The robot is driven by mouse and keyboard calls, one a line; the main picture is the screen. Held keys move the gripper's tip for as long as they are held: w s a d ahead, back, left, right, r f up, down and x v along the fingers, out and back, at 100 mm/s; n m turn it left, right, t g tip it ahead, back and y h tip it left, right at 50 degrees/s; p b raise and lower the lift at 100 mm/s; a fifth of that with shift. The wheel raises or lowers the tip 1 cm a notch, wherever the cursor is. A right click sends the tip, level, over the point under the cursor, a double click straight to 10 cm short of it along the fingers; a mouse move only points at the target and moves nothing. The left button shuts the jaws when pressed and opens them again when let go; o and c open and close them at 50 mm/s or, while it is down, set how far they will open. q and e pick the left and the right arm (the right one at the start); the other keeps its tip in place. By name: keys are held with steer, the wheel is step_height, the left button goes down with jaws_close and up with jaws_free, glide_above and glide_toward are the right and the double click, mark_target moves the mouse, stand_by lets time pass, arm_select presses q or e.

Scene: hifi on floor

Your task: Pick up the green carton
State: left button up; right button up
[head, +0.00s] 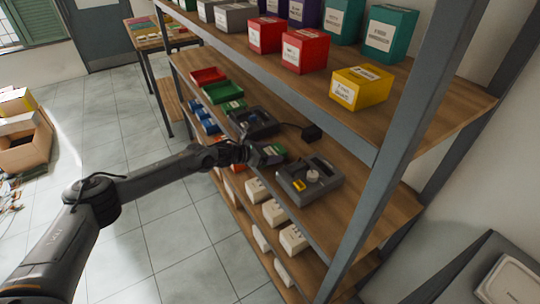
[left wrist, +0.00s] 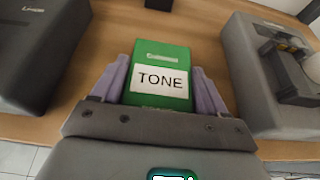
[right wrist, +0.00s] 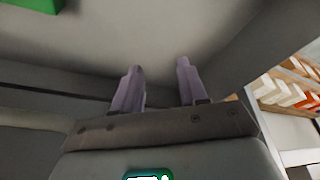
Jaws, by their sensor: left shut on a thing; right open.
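The green carton (left wrist: 160,58) has a white label reading "TONE" and stands between the fingers of my left gripper (left wrist: 158,85) in the left wrist view. The fingers are shut on its two sides. In the head view the carton (head: 274,151) is at the end of my left arm, over the middle shelf; the left gripper (head: 247,152) partly hides it. I cannot tell whether it still touches the shelf. My right gripper (right wrist: 157,88) shows only in the right wrist view, open and empty, facing a plain grey surface.
A dark grey device with a round knob (head: 311,178) stands right of the carton, and another dark device (head: 253,122) left of it. The upper shelf (head: 420,105) with coloured boxes overhangs, and a metal post (head: 395,150) rises at right. White boxes (head: 273,211) sit below.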

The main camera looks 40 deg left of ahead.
arm_select(q)
steer(key=shift+c, duration=0.6)
steer(key=shift+r, duration=0.1)
